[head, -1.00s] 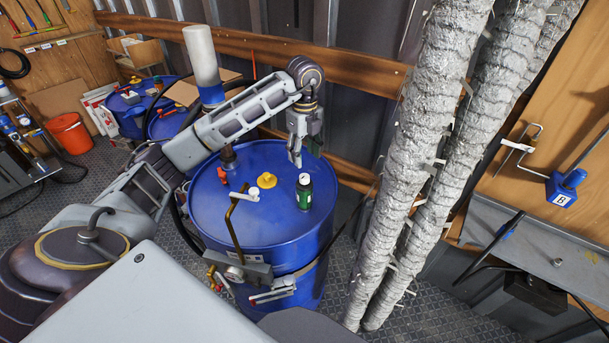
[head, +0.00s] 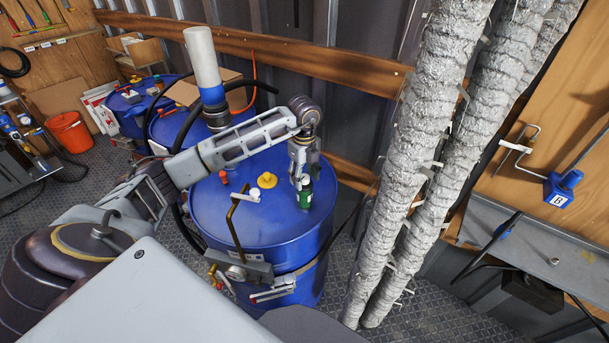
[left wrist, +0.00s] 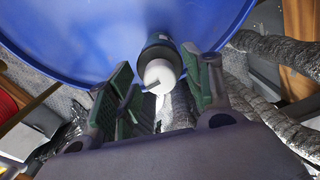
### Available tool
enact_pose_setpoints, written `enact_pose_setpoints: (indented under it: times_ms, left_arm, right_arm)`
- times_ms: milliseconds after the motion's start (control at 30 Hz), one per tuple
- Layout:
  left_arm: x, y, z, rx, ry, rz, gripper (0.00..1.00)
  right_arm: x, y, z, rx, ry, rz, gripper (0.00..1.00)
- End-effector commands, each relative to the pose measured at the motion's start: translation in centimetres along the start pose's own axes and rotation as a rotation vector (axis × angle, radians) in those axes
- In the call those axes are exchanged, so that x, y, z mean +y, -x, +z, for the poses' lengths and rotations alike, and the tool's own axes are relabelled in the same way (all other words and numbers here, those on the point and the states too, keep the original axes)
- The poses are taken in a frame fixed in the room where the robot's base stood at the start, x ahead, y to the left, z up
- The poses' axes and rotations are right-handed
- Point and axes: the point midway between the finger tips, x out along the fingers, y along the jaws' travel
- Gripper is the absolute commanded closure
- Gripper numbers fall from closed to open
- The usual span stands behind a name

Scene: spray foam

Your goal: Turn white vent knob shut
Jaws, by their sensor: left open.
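A blue drum (head: 240,218) stands upright in the middle of the head view. In the left wrist view the fitting (left wrist: 157,44) carries a white knob (left wrist: 161,75) with a small lever-like part. My left gripper (head: 300,178) is just above the fitting, fingers pointing down. In the left wrist view my left gripper (left wrist: 157,68) is open, with the knob between its fingers. I cannot tell whether they touch it. In the head view the gripper mostly hides the knob. My right gripper is not in view.
A yellow cap (head: 267,180), a red fitting (head: 223,177) and a brass pipe with a white end (head: 236,218) are on the same drum. Silver-wrapped pipes (head: 418,150) rise just right of it. A wooden rail (head: 340,68) runs behind.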

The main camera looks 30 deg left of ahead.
Motion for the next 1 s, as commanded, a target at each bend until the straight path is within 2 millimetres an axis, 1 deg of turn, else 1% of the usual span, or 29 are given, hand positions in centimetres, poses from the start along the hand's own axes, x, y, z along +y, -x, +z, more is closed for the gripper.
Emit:
enact_pose_setpoints:
  times_ms: [200, 567, 833, 1000]
  left_arm:
    - [0.01, -0.03, -0.01, 0.0, 0.0, 0.001, 0.49]
    - [0.01, -0.01, -0.01, 0.0, 0.0, 0.001, 0.96]
    - [0.01, -0.03, -0.01, 0.0, -0.014, 0.001, 0.96]
    - [0.01, -0.09, -0.01, 0.001, -0.057, 0.001, 0.96]
  right_arm:
    - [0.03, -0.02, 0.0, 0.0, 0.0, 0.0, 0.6]
    - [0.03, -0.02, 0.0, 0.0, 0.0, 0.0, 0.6]
    - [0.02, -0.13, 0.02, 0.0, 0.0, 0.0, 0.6]
    - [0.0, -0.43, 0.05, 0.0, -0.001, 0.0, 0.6]
